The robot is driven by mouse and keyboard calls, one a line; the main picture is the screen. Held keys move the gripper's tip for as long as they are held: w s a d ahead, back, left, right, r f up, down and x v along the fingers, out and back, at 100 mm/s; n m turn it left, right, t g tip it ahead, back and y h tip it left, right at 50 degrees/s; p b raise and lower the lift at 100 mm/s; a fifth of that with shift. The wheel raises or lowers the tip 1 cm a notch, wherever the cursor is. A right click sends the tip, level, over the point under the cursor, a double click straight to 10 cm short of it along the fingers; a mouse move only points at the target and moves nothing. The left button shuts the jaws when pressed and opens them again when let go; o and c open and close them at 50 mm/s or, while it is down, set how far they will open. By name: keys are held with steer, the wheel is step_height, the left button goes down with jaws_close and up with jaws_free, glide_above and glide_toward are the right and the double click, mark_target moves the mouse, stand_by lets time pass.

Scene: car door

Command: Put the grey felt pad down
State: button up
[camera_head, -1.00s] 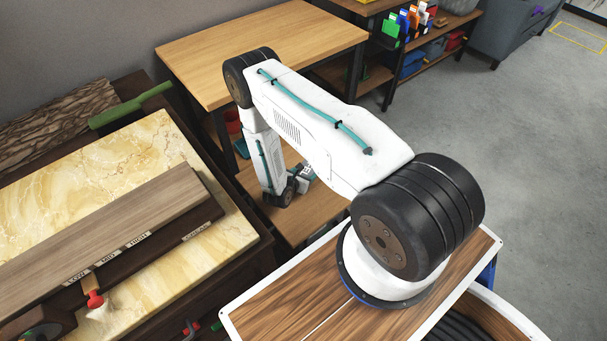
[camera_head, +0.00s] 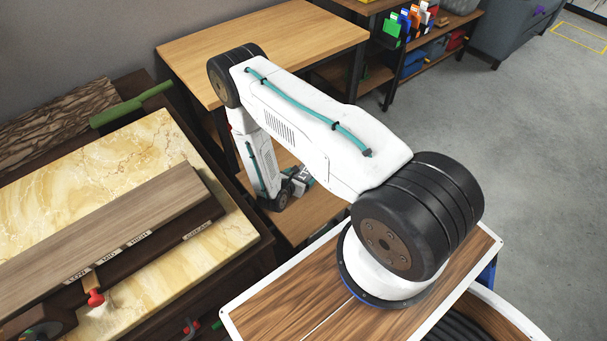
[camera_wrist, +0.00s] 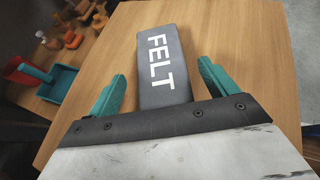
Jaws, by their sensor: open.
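The grey felt pad (camera_wrist: 165,68), marked FELT in white letters, shows in the wrist view on a light wooden surface (camera_wrist: 235,45). My gripper (camera_wrist: 158,92) is open, with its two teal fingers apart on either side of the pad's near end. Gaps show between each finger and the pad. I cannot tell how high the fingers are above the surface. In the head view my gripper (camera_head: 300,178) is small and partly hidden by my arm, over the low wooden shelf (camera_head: 308,213); the pad cannot be made out there.
In the wrist view a teal dustpan-like item (camera_wrist: 57,80), a red container (camera_wrist: 22,68) and several small wooden pieces (camera_wrist: 75,30) lie at the left. In the head view a wooden tabletop (camera_head: 290,40) stands above the low shelf. A marble-topped bench (camera_head: 120,165) is at the left.

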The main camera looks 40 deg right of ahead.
steer(key=v, duration=0.3)
steer(key=shift+a+r, duration=0.2)
steer(key=w+d+r+m+g+h, duration=0.1)
steer(key=r+m+g, duration=0.15)
steer(key=r, duration=0.65)
steer(key=w+d+r+m+g, duration=0.1)
steer(key=w+r+m, duration=0.15)
steer(key=r, duration=0.65)
steer(key=w+r+m+g+h, duration=0.1)
steer(key=r+m, duration=0.3)
steer(key=r, duration=0.6)
steer(key=s+r+m+g+y, duration=0.15)
steer(key=s+r+m, duration=0.25)
steer(key=r, duration=0.5)
steer(key=s+r+m+g+y, duration=0.1)
steer(key=s+r+m+g, duration=0.15)
steer(key=s+r, duration=0.45)
steer(key=s+a+r+m+t+y, duration=0.2)
steer(key=s+a+r+y, duration=0.3)
steer(key=s+r, duration=0.3)
steer(key=s+a+r+m+t+y, duration=0.2)
steer(key=s+a+r+m+y, duration=0.3)
steer(key=s+a+r, duration=0.3)
steer(key=s, duration=0.3)
steer(key=shift+s+a+r+t, duration=0.15)
steer(key=shift+s+a+t, duration=0.05)
steer(key=shift+s+t, duration=0.15)
steer(key=shift+a+m+y, duration=0.1)
steer(key=shift+m+y, duration=0.15)
